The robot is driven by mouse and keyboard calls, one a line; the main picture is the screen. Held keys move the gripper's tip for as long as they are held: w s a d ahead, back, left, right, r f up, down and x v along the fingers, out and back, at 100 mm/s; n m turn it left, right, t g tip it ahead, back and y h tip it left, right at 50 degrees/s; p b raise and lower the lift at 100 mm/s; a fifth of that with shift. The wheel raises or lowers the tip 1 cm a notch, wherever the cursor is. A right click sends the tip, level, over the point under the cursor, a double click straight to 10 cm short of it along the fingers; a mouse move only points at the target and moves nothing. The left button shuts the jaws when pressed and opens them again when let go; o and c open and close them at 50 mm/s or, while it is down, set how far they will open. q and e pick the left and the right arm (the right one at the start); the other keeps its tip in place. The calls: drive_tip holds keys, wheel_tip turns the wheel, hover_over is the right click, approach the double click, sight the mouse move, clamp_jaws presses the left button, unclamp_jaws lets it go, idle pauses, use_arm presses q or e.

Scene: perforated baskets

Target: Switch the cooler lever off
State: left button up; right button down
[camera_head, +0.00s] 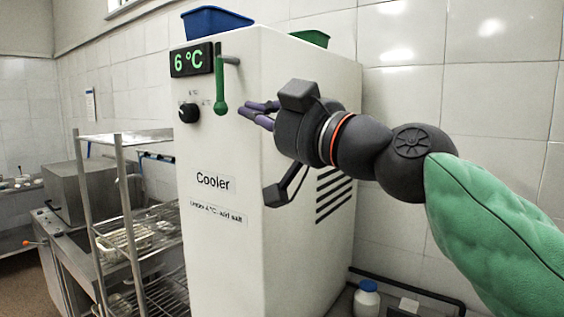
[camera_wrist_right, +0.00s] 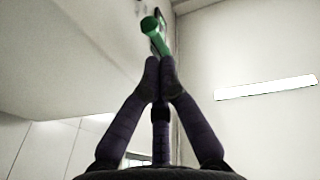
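The white cooler (camera_head: 217,245) stands in the middle of the head view, with a "Cooler" label and a display (camera_head: 191,60) reading 6 °C. Its green lever (camera_head: 220,85) hangs down on the front, its rounded end lowest, beside a black knob (camera_head: 188,112). My right gripper (camera_head: 245,111) is to the right of the lever, its purple fingers pointing at it with a gap between. In the right wrist view the fingertips of my right gripper (camera_wrist_right: 160,72) come together, and the green lever (camera_wrist_right: 157,35) shows just beyond them. Nothing shows between the fingers. My left gripper is not in view.
A blue basket (camera_head: 213,20) and a green basket (camera_head: 312,37) sit on top of the cooler. A wire shelf rack (camera_head: 128,210) stands to its left. A white bottle (camera_head: 366,298) stands low at its right. The space before the lever is clear.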

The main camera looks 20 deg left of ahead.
drive_tip(key=s+d+f+b, duration=0.2)
drive_tip(key=d+f, duration=0.2)
drive_tip(key=f, duration=0.1)
drive_tip(key=shift+s+f, duration=0.2)
idle(0.4)
